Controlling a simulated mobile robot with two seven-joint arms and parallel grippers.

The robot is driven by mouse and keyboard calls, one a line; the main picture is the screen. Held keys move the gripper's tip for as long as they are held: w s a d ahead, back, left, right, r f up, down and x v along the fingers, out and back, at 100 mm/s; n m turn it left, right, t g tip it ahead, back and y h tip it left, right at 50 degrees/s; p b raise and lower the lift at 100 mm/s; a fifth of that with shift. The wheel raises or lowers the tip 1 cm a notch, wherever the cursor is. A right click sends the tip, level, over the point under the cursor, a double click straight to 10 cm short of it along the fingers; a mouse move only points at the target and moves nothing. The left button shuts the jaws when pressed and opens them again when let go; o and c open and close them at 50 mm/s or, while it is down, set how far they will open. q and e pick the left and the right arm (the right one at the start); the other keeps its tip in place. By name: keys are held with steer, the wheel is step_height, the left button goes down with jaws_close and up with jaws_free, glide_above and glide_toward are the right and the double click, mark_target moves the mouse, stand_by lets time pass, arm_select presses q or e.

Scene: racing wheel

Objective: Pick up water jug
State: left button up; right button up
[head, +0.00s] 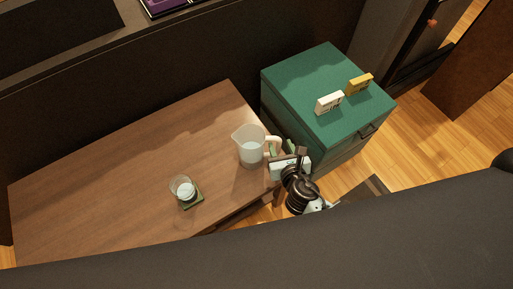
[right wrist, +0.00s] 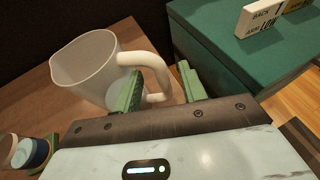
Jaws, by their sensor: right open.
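The water jug (head: 249,147) is a translucent pitcher with a pale handle, standing upright on the right part of the wooden table. It also shows in the right wrist view (right wrist: 86,68), with its handle (right wrist: 150,68) facing my gripper. My right gripper (head: 280,150) is at the handle side of the jug. In the right wrist view its green fingers (right wrist: 158,90) are open, with the lower part of the handle between or just beyond them; contact cannot be told. My left gripper is not in view.
A green cabinet (head: 305,75) right of the table carries a white block (head: 329,103) and a yellow block (head: 359,84). The left table area is clear.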

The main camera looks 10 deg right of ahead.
mark_target(280, 144)
steer(key=x, duration=0.3)
steer(key=shift+w+f+b, duration=0.1)
steer(key=shift+f+b, duration=0.05)
steer(key=shift+b, duration=0.25)
jaws_close()
